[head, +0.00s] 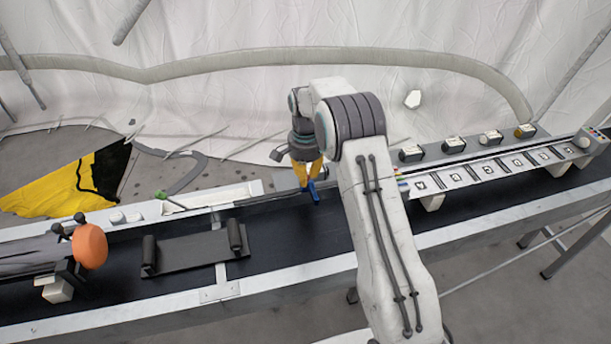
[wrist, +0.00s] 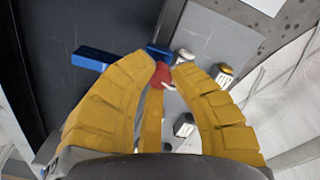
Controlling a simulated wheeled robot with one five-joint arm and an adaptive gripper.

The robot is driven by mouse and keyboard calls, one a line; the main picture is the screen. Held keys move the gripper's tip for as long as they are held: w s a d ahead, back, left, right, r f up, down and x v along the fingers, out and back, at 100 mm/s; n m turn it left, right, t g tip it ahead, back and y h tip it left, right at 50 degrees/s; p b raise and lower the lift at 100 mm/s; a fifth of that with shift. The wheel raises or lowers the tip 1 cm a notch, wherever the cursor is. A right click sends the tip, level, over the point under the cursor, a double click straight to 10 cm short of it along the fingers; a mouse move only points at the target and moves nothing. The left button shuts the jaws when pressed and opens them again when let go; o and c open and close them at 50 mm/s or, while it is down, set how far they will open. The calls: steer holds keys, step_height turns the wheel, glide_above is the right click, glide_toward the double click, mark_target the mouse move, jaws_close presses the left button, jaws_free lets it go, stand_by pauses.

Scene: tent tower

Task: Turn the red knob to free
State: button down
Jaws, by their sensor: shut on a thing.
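The red knob (wrist: 160,76) shows between my fingertips in the wrist view, with a small white mark beside it. Blue pieces (wrist: 92,58) stick out just past the fingertips. In the head view my gripper (head: 307,176) points down over the black bench top, with a blue piece (head: 313,192) below it. The knob is hidden there.
A white panel with dark square marks (head: 490,170) lies to the right, with several small blocks (head: 450,145) behind it. To the left are a dark tray with rollers (head: 195,250) and an orange disc (head: 90,246). Black bench top (head: 290,225) is bare before the gripper.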

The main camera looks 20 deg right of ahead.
steer(key=shift+f, duration=0.1)
steer(key=c, duration=1.1)
jaws_free()
step_height(320, 180, up, 12)
